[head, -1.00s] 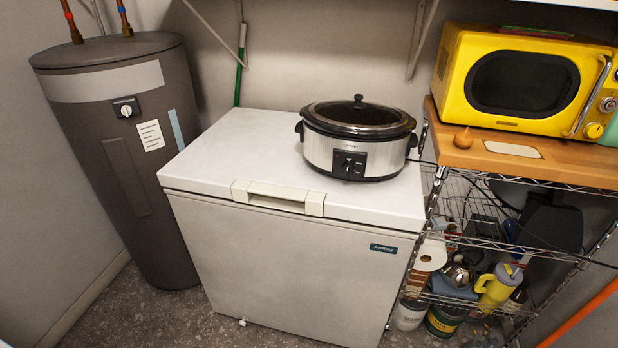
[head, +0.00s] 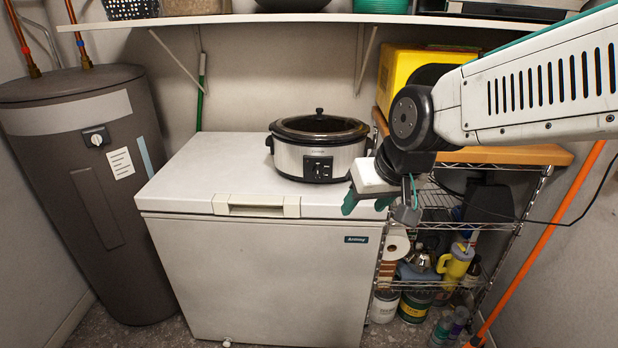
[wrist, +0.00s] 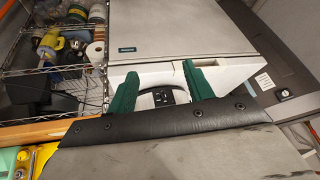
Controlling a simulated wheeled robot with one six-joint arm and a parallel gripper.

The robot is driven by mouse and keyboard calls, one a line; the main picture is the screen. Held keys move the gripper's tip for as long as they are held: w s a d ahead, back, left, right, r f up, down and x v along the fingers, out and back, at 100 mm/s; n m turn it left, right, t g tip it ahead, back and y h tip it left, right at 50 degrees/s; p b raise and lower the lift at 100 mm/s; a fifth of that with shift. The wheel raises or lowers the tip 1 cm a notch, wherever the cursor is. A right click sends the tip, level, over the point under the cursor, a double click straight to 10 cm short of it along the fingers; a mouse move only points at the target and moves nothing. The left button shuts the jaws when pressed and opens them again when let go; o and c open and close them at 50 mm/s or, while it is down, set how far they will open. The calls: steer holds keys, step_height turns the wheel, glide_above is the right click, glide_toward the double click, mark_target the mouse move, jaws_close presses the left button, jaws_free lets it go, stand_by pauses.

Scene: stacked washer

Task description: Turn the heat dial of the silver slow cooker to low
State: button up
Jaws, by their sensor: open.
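The silver slow cooker (head: 290,161) stands upright on the white chest freezer lid. It has a black lid and black handles. Its heat dial (head: 318,169) is on a black front panel; I cannot read where the dial points. My gripper (head: 366,204) is open and empty, to the right of the dial and lower in the head view, at the freezer's front edge. In the wrist view my gripper's green fingers (wrist: 160,70) are spread apart. The cooker's black panel (wrist: 170,97) shows between them, partly hidden by my gripper's body.
The chest freezer (head: 260,270) has a front handle (head: 256,206). A wall shelf (head: 230,19) runs above. A water heater (head: 80,200) stands left.

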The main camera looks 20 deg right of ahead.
steer(key=w+a+f+m+t, duration=0.1)
steer(key=w+f+t, duration=0.2)
steer(key=w, duration=0.6)
steer(key=w+a+f+m+t, duration=0.1)
steer(key=w+a+f+t, duration=0.15)
steer(key=w, duration=0.65)
steer(key=t+h, duration=0.3)
glide_toward(317, 174)
steer(key=s+a+r, duration=0.1)
steer(key=a, duration=0.2)
steer(key=w+d+f+t+h, duration=0.1)
steer(key=w, duration=0.2)
steer(key=w+d+f+m+t+h, duration=0.1)
steer(key=w+f, duration=0.1)
steer(key=w, duration=0.1)
steer(key=w+d+f+t+h, duration=0.1)
steer(key=w+d+h, duration=0.1)
steer(key=w, duration=0.1)
steer(key=shift+w+f+m+t, duration=0.25)
steer(key=shift+w+f+m, duration=0.05)
steer(key=c, duration=1)
